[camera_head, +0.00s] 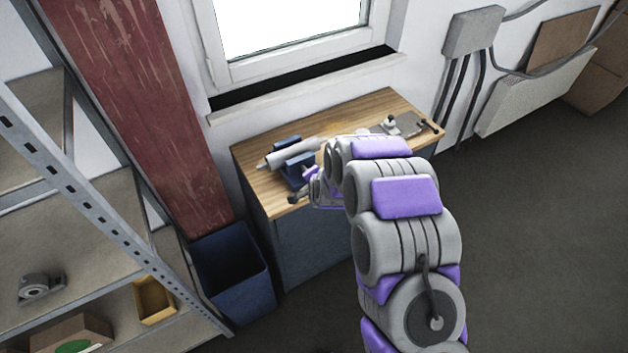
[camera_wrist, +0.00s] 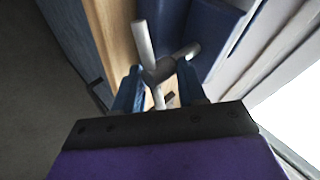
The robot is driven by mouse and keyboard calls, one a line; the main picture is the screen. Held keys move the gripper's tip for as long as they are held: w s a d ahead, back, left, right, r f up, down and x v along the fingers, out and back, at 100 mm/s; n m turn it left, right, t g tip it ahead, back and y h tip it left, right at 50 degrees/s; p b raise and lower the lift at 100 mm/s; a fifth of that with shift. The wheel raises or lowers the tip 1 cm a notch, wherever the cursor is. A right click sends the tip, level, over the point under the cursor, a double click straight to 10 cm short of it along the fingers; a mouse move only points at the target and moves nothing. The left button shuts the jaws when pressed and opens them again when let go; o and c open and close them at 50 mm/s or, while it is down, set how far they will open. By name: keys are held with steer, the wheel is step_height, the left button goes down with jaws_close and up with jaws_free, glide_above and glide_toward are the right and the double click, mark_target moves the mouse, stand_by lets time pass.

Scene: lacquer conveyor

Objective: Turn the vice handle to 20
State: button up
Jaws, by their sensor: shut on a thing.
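The blue vice (camera_head: 296,172) is at the front left of the wooden workbench, with a light grey cylindrical piece (camera_head: 292,153) lying across its top. My gripper (camera_head: 311,190) is at the front of the vice, partly hidden by my arm. In the wrist view, the vice handle (camera_wrist: 144,42) is a grey metal bar crossing a round hub and screw. My gripper (camera_wrist: 160,90) has its two dark blue fingers on either side of the handle's hub and is shut on the handle. No number or scale is readable.
The workbench (camera_head: 262,185) stands under the window, with a small metal device (camera_head: 405,124) at its right end. A blue bin (camera_head: 232,270) is on the floor left of the bench. A metal shelf (camera_head: 90,200) stands far left. Open floor lies to the right.

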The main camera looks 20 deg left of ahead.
steer(key=shift+w+r, duration=0.15)
steer(key=shift+w, duration=0.05)
stand_by(0.4)
steer(key=o, duration=0.9)
steer(key=shift+w+d, duration=0.1)
steer(key=shift+p+v, duration=1.1)
steer(key=shift+v, duration=7.5)
steer(key=shift+d, duration=0.1)
